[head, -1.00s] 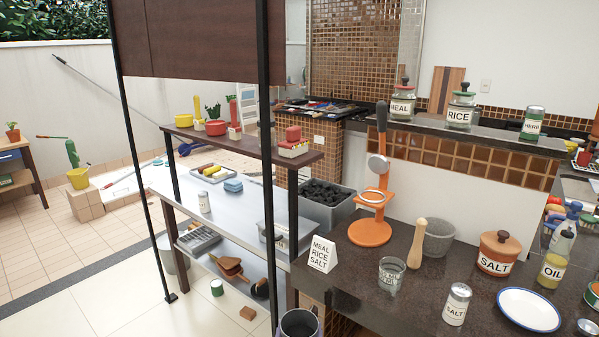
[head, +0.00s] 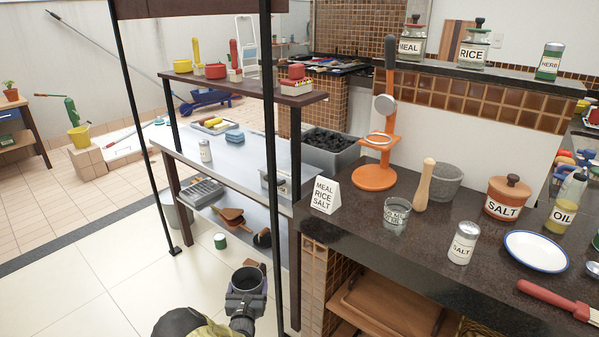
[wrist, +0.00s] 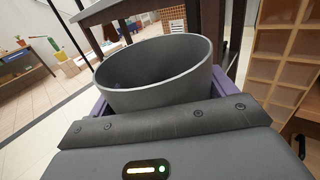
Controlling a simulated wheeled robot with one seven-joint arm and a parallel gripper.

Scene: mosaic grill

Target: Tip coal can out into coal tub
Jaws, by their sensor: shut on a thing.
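The coal can (head: 249,277) is a dark grey, open-topped can held upright at the bottom of the head view. My gripper (head: 246,296) is shut on it. In the wrist view the can (wrist: 155,75) fills the middle, with purple fingers at its sides; the grey inner wall shows, but its bottom and contents are hidden. The coal tub (head: 342,158) is a grey bin heaped with black coal (head: 328,140). It stands beyond the steel-topped table, and the can is well apart from it, on the near side.
A black post (head: 271,180) stands just right of the can. The steel-topped table (head: 240,160) with a raised shelf (head: 235,85) lies ahead. The dark counter (head: 345,215), with an orange stand (head: 375,177) and jars, is on the right. Open tiled floor (head: 110,260) lies left.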

